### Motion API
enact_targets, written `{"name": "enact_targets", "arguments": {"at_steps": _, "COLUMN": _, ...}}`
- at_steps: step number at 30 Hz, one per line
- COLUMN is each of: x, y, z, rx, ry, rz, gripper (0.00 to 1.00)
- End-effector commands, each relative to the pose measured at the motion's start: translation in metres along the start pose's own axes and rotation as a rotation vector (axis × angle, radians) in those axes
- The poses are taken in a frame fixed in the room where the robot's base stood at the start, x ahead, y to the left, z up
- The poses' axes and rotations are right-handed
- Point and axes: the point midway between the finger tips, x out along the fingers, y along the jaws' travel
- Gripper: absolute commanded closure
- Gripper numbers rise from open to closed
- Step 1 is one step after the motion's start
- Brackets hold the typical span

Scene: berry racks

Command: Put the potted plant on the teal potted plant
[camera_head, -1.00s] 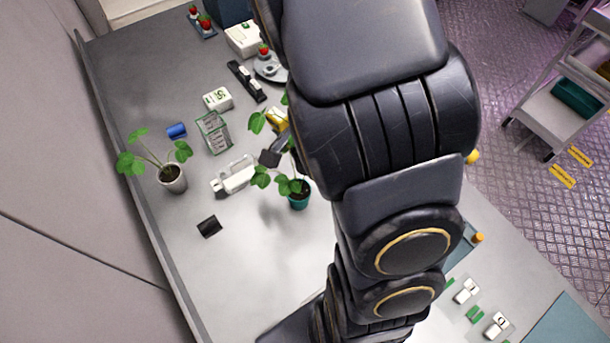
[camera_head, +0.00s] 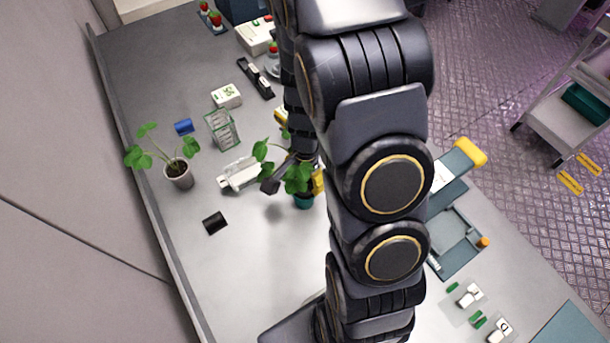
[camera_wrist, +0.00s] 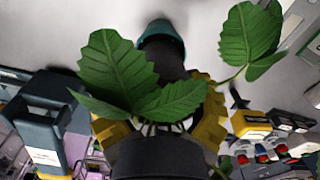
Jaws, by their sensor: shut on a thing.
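My gripper (camera_head: 286,168) is shut on a potted plant (camera_head: 263,150), whose broad green leaves spread around the fingers. In the wrist view the leaves of this plant (camera_wrist: 118,68) cover much of my yellow-sided gripper (camera_wrist: 166,75) and hide the grip on the pot. The teal potted plant (camera_head: 303,201) stands on the table just below my gripper, its leaves overlapping the gripper and held plant. Its teal rim also shows in the wrist view (camera_wrist: 162,28), beyond a dark shape between the fingers. I cannot tell whether the two plants touch.
A white device (camera_head: 238,174), a wire holder (camera_head: 222,130), a blue cylinder (camera_head: 184,127) and a black block (camera_head: 214,222) are nearby.

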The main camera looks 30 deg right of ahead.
Motion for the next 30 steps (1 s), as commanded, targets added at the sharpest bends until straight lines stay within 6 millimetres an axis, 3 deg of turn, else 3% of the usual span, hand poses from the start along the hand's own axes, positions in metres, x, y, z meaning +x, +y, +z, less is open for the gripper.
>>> {"name": "enact_targets", "arguments": {"at_steps": 5, "x": 0.003, "y": 0.000, "z": 0.000, "rx": 0.000, "ry": -0.001, "rz": 0.001, "gripper": 0.75}}
{"name": "enact_targets", "arguments": {"at_steps": 6, "x": 0.003, "y": 0.000, "z": 0.000, "rx": 0.000, "ry": 0.000, "rz": 0.000, "gripper": 0.30}}
{"name": "enact_targets", "arguments": {"at_steps": 8, "x": 0.003, "y": 0.000, "z": 0.000, "rx": 0.000, "ry": 0.000, "rz": 0.000, "gripper": 0.04}}
{"name": "enact_targets", "arguments": {"at_steps": 20, "x": -0.001, "y": 0.000, "z": 0.000, "rx": 0.000, "ry": 0.001, "rz": -0.001, "gripper": 0.02}}
{"name": "enact_targets", "arguments": {"at_steps": 26, "x": -0.024, "y": -0.001, "z": -0.001, "rx": -0.001, "ry": 0.004, "rz": -0.005, "gripper": 0.02}}
{"name": "enact_targets", "arguments": {"at_steps": 30, "x": -0.051, "y": -0.002, "z": -0.001, "rx": 0.000, "ry": 0.005, "rz": -0.006, "gripper": 0.02}}
